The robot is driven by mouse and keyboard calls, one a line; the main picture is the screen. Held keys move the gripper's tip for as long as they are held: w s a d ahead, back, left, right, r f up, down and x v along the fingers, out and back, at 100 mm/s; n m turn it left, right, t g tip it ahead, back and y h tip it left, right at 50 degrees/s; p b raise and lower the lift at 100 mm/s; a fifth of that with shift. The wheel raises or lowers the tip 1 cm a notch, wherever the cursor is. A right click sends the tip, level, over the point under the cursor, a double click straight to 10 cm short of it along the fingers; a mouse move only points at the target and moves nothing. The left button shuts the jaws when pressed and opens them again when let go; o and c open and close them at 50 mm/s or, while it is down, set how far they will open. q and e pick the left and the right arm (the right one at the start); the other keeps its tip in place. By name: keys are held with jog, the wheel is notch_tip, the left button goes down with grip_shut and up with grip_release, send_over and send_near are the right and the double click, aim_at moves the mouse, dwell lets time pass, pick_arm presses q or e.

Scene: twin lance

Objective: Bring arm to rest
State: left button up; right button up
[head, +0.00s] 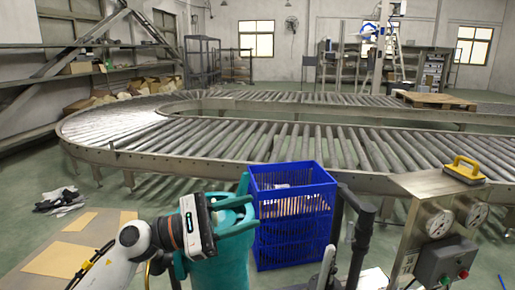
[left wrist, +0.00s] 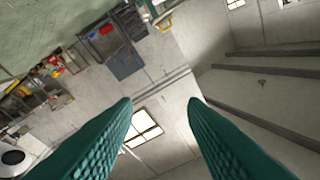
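My left gripper (head: 240,205) is at the lower middle of the head view, at the end of my pale left arm, just left of a blue crate. Its teal fingers stand apart in the left wrist view (left wrist: 160,101), with nothing between them. That view looks out over a wall, a window and shelves at a steep tilt. My right gripper does not show in either view.
The blue slatted crate (head: 292,215) stands close to the right of my left gripper. A roller conveyor (head: 230,147) curves behind. A metal panel with gauges (head: 437,222) and a yellow-handled block (head: 464,170) is at right. Flat cardboard (head: 57,259) lies on the left floor.

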pick_arm(q)
jog(key=w+a+f+n+t+y, duration=0.1)
jog(key=a+f+n+t+y, duration=0.3)
jog(key=n+t, duration=0.8)
jog(key=w+a+f+n+t+y, duration=0.1)
jog(key=a+n+t+y, duration=0.45)
jog(key=n, duration=1.15)
jog(key=s+a+f+n+g+y, duration=0.4)
jog(key=f+n+y, duration=0.1)
jog(key=f+n, duration=0.45)
jog(key=s+a+f+n+g+y, duration=0.35)
jog(key=f+n+y, duration=0.25)
jog(key=f+n, duration=0.35)
jog(key=s+f+n+g, duration=0.4)
jog(key=s+f+g, duration=0.15)
jog(key=s, duration=0.55)
jog(key=s+f+n+g, duration=0.45)
jog(key=s+f, duration=0.25)
jog(key=s, duration=0.5)
notch_tip(320, 180, down, 21)
jog(key=g+p, duration=0.1)
jog(key=p, duration=0.2)
jog(key=s+a+f+g+p, duration=0.1)
jog(key=s+a+f+p, duration=0.2)
jog(key=s+f, duration=1.2)
jog(key=shift+s+a+m+g, duration=0.15)
jog(key=shift+s+m+g, duration=0.3)
jog(key=shift+s, duration=0.25)
